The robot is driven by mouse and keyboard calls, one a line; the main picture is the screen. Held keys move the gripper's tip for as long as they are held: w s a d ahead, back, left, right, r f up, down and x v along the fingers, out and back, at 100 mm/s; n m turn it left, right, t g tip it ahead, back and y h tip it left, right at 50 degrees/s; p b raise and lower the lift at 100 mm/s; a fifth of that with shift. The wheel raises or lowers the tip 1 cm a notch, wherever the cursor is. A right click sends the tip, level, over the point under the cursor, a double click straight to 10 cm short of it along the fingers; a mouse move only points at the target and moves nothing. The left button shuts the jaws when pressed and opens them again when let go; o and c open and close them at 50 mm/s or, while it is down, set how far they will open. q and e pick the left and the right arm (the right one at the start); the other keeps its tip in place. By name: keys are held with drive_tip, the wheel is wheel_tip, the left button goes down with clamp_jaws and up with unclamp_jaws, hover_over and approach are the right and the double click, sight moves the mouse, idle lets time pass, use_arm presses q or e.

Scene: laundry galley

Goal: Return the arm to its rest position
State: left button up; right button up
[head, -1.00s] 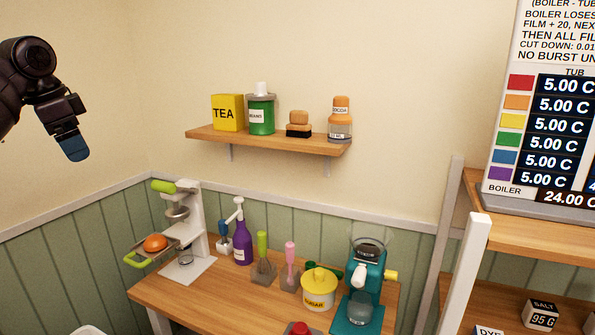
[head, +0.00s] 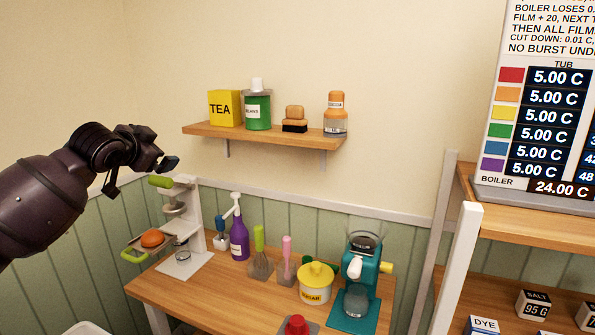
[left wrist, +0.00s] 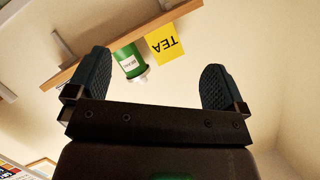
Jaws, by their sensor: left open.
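My left arm comes in from the left in the head view. Its gripper (head: 166,163) is raised in the air, in front of the wall near the top of the white press stand. In the left wrist view the two dark finger pads (left wrist: 152,85) stand wide apart with nothing between them in their grip. Beyond them show the yellow tea box (left wrist: 165,43) and the green beans canister (left wrist: 130,61), out of reach of the fingers. My right gripper is in neither view.
Below, a wooden counter (head: 215,290) carries a white press stand (head: 190,210), a purple bottle (head: 239,240), a sugar pot (head: 316,285) and a teal grinder (head: 361,270).

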use_arm(q)
drive_tip(key=s+d+f+t+h+b, duration=0.1)
drive_tip(key=s+d+f, duration=0.3)
drive_tip(key=f, duration=0.6)
drive_tip(key=s+d+f+n+h+b, duration=0.1)
drive_tip(key=s+f, duration=0.4)
drive_tip(key=f, duration=0.4)
drive_tip(key=s+d+f+t, duration=0.1)
drive_tip(key=s+d+f, duration=0.3)
drive_tip(key=f, duration=0.6)
drive_tip(key=s+a+f+n+g+y+b, duration=0.1)
drive_tip(key=s+a+f+n+g+y, duration=0.1)
drive_tip(key=s+f, duration=1.1)
drive_tip(key=s+a+f+n+g+y+b, duration=0.1)
drive_tip(key=s+a+f+n+g+b, duration=0.1)
drive_tip(key=s+f, duration=1.1)
drive_tip(key=s+n+g, duration=0.1)
drive_tip(key=s+n, duration=0.1)
drive_tip(key=s, duration=0.2)
drive_tip(key=shift+s+n+y, duration=0.3)
drive_tip(key=shift+s+y, duration=0.1)
drive_tip(key=shift+f, duration=0.1)
drive_tip(key=shift+c, duration=0.3)
